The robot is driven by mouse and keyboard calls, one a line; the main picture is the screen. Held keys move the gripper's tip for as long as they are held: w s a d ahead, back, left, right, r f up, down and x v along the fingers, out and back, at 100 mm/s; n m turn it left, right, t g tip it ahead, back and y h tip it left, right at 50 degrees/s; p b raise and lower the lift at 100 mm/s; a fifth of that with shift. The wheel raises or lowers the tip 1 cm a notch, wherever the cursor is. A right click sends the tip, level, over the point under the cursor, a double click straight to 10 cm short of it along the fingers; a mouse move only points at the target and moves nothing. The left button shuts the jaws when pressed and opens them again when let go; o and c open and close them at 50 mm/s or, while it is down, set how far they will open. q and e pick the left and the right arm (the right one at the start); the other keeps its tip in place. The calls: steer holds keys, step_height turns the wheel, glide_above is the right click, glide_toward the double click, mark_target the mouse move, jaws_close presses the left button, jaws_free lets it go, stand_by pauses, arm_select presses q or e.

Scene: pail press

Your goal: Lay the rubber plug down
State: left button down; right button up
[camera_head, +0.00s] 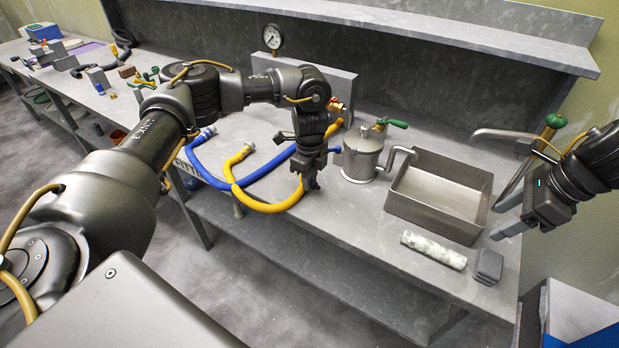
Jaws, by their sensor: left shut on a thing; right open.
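My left gripper (313,184) is shut, pointing down over the bench between the hoses and the metal pail. The thing in its jaws is small and dark and hard to make out against the fingers; I take it to be the rubber plug. My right gripper (505,216) is open and empty, to the right of the metal basin, with its fingers pointing left. The metal pail (361,158), with a green-handled valve on top and a side spout, stands upright just right of my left gripper.
A metal basin (452,216) stands right of the pail. A pale cloth roll (434,249) and a dark grey block (489,266) lie near the front edge. Blue (263,166) and yellow (238,198) hoses lie left of my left gripper. Bare bench (345,210) lies before the pail.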

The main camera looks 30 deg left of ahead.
arm_select(q)
steer(key=shift+f, duration=0.25)
steer(key=shift+f+b, duration=0.45)
steer(key=shift+f, duration=0.45)
steer(key=c, duration=1.2)
jaws_free()
steer(key=shift+r, duration=0.15)
step_height(320, 180, up, 11)
steer(key=shift+f, duration=0.2)
steer(key=shift+r, duration=0.1)
